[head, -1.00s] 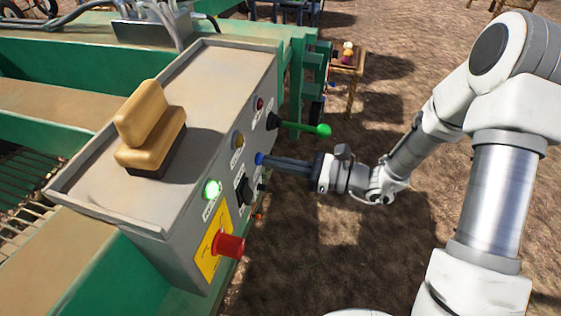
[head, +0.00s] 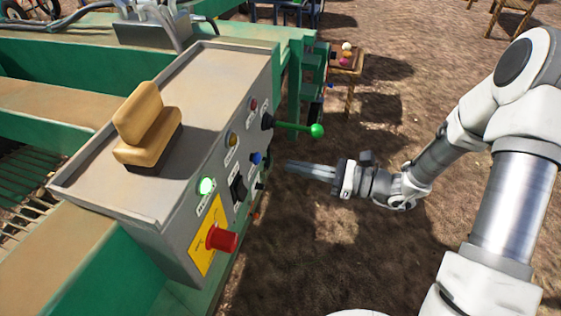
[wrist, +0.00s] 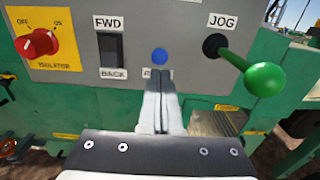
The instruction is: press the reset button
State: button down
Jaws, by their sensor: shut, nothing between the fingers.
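The blue reset button (head: 255,158) is on the front face of the grey control box, between the black rocker switch and the green-knobbed lever. It also shows in the wrist view (wrist: 159,56), just above my fingertips, with its label partly hidden behind them. My gripper (head: 289,165) is shut and empty. It points at the panel, with a visible gap between its fingertips and the button. In the wrist view the closed fingers (wrist: 158,75) lie just below the button.
The jog lever with a green knob (head: 316,130) sticks out of the panel beside my gripper. A black FWD/BACK switch (wrist: 111,49) and a red isolator knob (head: 222,239) are on the other side. Open ground lies behind my gripper.

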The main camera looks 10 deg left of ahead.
jog(key=d, duration=0.7)
jog(key=shift+s+d+p, duration=0.15)
jog(key=shift+s+p, duration=0.1)
jog(key=shift+p, duration=0.05)
jog(key=s+d+r+n+g+h+p, duration=0.2)
jog(key=s+r+n+g+h+p, duration=0.3)
jog(key=s+r+n+h, duration=0.65)
jog(key=s+d+r+n+t+h+p, duration=0.1)
jog(key=d+r+n+t+h+p, duration=0.2)
jog(key=r, duration=0.5)
jog(key=s+d+r+n+t+h+p, duration=0.1)
jog(key=d+r+n+t+h+p, duration=0.2)
jog(key=d+r+t, duration=0.3)
notch_tip(320, 180, up, 4)
jog(key=shift+s+d+f+n+p, duration=0.25)
jog(key=shift+d+n+p, duration=0.1)
jog(key=shift+d+n, duration=0.5)
